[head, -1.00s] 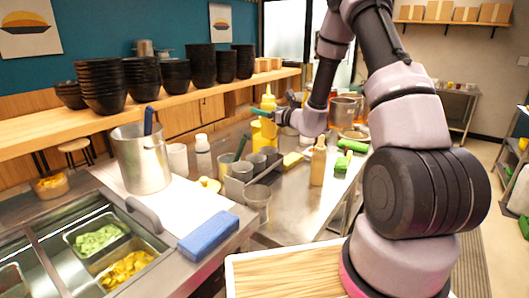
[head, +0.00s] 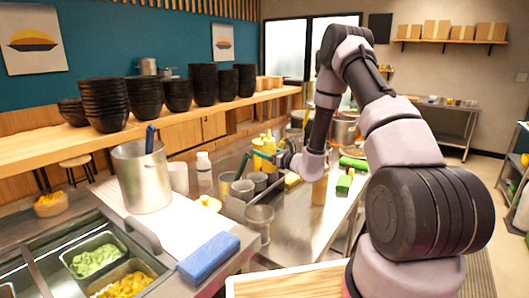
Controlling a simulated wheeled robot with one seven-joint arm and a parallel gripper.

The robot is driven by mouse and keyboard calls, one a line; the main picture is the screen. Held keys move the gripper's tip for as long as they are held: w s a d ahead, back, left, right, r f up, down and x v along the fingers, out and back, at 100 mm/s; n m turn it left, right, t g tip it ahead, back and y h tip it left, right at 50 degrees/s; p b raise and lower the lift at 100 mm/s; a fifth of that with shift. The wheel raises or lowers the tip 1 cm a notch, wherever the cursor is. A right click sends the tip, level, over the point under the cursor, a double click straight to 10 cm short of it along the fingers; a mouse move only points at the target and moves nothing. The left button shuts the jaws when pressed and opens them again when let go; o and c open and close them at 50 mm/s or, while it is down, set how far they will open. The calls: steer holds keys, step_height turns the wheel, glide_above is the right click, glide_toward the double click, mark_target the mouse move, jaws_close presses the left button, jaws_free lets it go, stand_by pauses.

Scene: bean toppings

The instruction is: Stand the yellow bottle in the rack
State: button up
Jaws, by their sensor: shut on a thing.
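My gripper (head: 264,156) is at mid-picture above the steel counter, small in view, with teal-green fingers shut on a yellow bottle (head: 269,144). The bottle looks roughly upright; its lower part is hidden by the gripper. Another yellow shape (head: 257,146) shows close beside it, and I cannot tell whether it is a second bottle. A grey metal rack (head: 236,208) with several grey cups stands in front of and below the gripper. A dark green-handled utensil leans out of it. The gap between bottle and rack is too small to judge.
A steel pot (head: 142,180) and a white bottle (head: 204,168) stand left of the rack. A clear cup (head: 259,222) is at its front. Wooden pepper mill (head: 320,188) and green items (head: 344,183) are to the right.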

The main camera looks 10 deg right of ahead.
steer(key=o, duration=0.8)
steer(key=shift+f, duration=0.1)
steer(key=shift+o, duration=0.2)
steer(key=v, duration=1.1)
steer(key=s+a+r+n+g+y, duration=0.3)
steer(key=r+n, duration=0.1)
steer(key=r, duration=0.2)
steer(key=s+a+r+n+g+y, duration=0.2)
steer(key=s+a+r+n+g, duration=0.1)
steer(key=a+r, duration=0.15)
steer(key=s+a+r+n+g+h, duration=0.2)
steer(key=s+r+n+g, duration=0.3)
steer(key=s, duration=0.3)
steer(key=s+a+r+n+g+h, duration=0.1)
steer(key=s+a+r+n+g, duration=0.15)
steer(key=s+r+n, duration=0.35)
steer(key=s+d+r+n+t+h, duration=0.5)
steer(key=s+d+h, duration=0.5)
steer(key=d, duration=0.3)
step_height(320, 180, up, 3)
steer(key=shift+s+d+f+n+t, duration=0.1)
steer(key=shift+s+d+n+t, duration=0.2)
steer(key=shift+n, duration=0.6)
